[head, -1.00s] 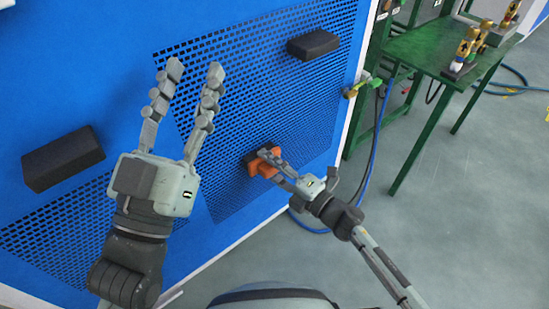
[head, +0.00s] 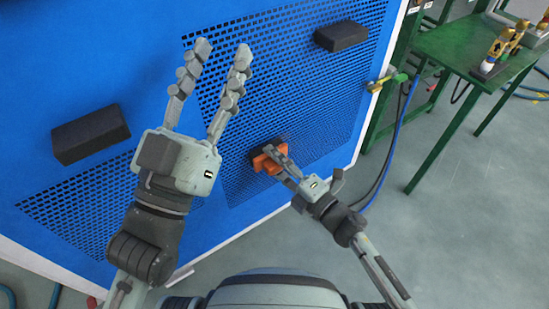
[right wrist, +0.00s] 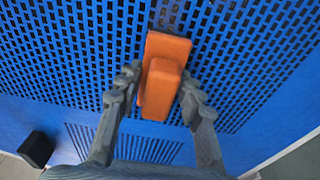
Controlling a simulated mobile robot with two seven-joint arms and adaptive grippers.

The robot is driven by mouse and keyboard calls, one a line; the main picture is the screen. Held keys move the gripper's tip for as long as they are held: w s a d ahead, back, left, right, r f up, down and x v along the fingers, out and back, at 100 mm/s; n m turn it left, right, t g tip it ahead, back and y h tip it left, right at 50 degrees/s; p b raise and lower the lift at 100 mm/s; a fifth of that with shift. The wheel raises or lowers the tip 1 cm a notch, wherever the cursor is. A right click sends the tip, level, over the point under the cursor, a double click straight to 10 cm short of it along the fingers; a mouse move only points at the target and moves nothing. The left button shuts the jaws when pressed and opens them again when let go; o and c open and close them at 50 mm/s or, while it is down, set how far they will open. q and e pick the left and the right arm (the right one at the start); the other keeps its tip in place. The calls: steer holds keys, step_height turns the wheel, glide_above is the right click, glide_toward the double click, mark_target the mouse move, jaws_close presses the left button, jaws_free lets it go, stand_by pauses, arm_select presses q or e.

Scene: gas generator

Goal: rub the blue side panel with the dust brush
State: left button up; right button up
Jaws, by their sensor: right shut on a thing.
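The blue side panel (head: 140,55) fills the left and middle of the head view, with perforated grille areas. My right gripper (head: 281,163) is shut on the orange dust brush (head: 265,160), which is at the grille; its dark bristle side faces the panel. In the right wrist view the brush's orange handle (right wrist: 162,85) lies between the fingers (right wrist: 155,95) in front of the grille; its bristles are hidden, so I cannot tell how firmly they touch. My left gripper (head: 218,58) is open and empty in front of the panel, fingers pointing up.
Two dark handle blocks stick out from the panel, one at left (head: 90,134) and one at upper right (head: 341,36). A green table (head: 475,55) with brass fittings stands right. Grey floor (head: 450,230) is clear.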

steer(key=shift+s+a+v, duration=0.1)
steer(key=shift+v, duration=1.3)
steer(key=shift+s+a+v, duration=0.1)
steer(key=shift+a+v, duration=0.05)
steer(key=shift+v, duration=1.2)
steer(key=v, duration=0.3)
steer(key=shift+s+a+p, duration=0.15)
steer(key=shift+p, duration=0.25)
